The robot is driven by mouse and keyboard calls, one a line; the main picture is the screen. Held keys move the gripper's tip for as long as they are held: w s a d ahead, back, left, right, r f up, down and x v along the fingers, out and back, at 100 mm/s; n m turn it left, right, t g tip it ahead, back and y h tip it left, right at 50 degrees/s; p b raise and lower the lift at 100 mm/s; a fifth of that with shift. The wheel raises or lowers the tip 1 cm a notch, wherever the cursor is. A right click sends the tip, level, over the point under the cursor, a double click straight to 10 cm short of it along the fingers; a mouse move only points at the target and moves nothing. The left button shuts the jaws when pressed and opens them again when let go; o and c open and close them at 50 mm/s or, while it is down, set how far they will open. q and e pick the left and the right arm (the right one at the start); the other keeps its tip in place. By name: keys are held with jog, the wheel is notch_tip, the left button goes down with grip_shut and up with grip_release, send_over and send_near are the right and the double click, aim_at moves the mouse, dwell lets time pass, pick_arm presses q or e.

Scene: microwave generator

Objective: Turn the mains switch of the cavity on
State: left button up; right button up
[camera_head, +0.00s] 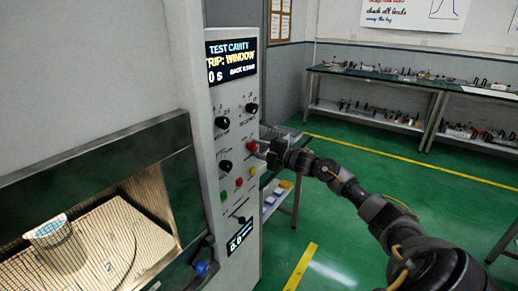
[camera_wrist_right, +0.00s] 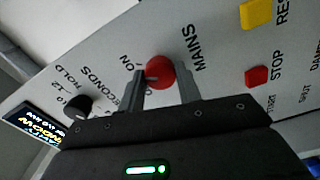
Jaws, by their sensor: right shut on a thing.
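The mains switch is a round red knob (camera_wrist_right: 160,72) on the grey front panel, with the words MAINS and ON printed near it in the right wrist view. The knob's exact turn position is hard to tell. The display (camera_head: 231,59) of the cavity reads TEST CAVITY, TRIP: WINDOW. My left gripper is not in view.
Black knobs (camera_head: 225,166) and red (camera_head: 239,182) and green (camera_head: 224,196) buttons sit close by on the panel. A blue knob (camera_head: 201,268) is lower down. A container (camera_head: 55,240) stands inside the cavity behind the window. Benches (camera_head: 400,85) line the far wall.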

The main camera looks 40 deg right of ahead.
dwell(0.4)
jog(key=o, duration=1)
jog(key=shift+s+d+f, duration=0.1)
jog(key=shift+s, duration=0.1)
jog(key=b+v, duration=0.3)
jog(key=v, duration=0.7)
jog(key=shift+s, duration=0.2)
